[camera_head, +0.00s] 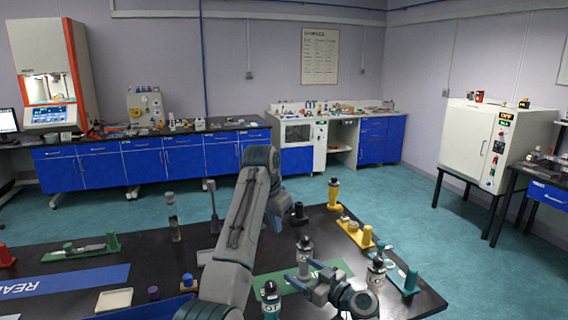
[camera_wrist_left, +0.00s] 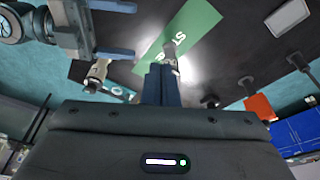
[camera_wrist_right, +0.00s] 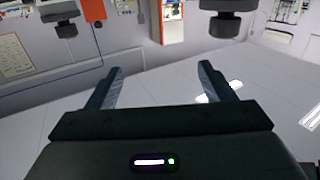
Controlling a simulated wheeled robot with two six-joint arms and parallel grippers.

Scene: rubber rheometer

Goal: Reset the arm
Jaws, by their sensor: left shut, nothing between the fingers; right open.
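My left arm rises from the bottom of the head view and bends down at its top, with the left gripper (camera_head: 279,212) above the dark table (camera_head: 235,262). In the left wrist view its fingers (camera_wrist_left: 160,84) are shut and empty, pointing down towards the table near a small bottle (camera_wrist_left: 172,55). My right gripper (camera_head: 304,272) is low in the head view, in front of a green mat (camera_head: 334,266). In the right wrist view its fingers (camera_wrist_right: 160,82) are spread with nothing between them, facing the wall and ceiling.
Labelled bottles (camera_head: 304,246) stand close around the right gripper. A blue mat (camera_head: 75,281) and green rack (camera_head: 80,249) lie left. The rheometer (camera_head: 47,70) and white oven (camera_head: 478,140) stand farther away.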

